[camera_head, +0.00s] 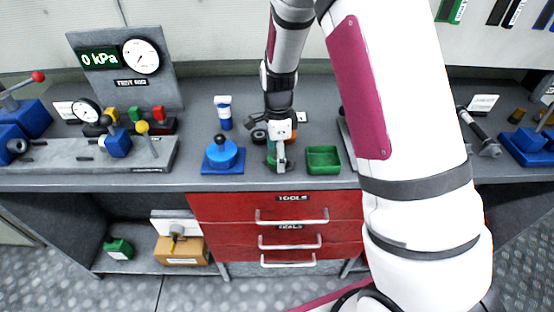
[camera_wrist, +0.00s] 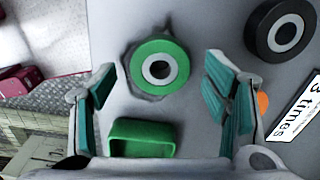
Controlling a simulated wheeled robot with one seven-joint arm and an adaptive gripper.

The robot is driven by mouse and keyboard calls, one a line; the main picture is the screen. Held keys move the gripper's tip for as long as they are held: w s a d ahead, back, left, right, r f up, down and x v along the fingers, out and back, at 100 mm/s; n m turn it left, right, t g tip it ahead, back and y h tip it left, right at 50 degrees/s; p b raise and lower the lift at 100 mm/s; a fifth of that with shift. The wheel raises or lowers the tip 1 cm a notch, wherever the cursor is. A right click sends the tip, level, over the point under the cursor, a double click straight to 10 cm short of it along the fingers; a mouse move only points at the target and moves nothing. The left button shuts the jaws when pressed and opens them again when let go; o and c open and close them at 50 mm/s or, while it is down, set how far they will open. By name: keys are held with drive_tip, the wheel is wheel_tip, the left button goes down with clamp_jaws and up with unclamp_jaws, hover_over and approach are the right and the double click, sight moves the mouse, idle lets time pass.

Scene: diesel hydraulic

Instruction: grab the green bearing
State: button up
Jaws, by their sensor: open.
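My gripper (camera_wrist: 162,75) is open, with one teal-padded finger to the left of the bearing and one to the right. Gaps show on both sides, and neither finger appears to touch it. In the head view my gripper (camera_head: 278,163) points down over the bench, beside the green tray; I cannot clearly make out the bearing there.
The green tray (camera_head: 323,168) stands just right of my gripper. A blue stand (camera_head: 222,160) is to its left, with a blue-and-white bottle (camera_head: 224,112) behind. A black ring (camera_wrist: 262,28) and a printed label (camera_wrist: 296,112) lie beyond the right finger. Red drawers (camera_head: 225,208) are below.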

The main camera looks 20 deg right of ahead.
drive_tip(key=shift+f, duration=0.35)
drive_tip(key=shift+c, duration=0.5)
drive_tip(key=c, duration=1.2)
drive_tip(key=shift+r, duration=0.1)
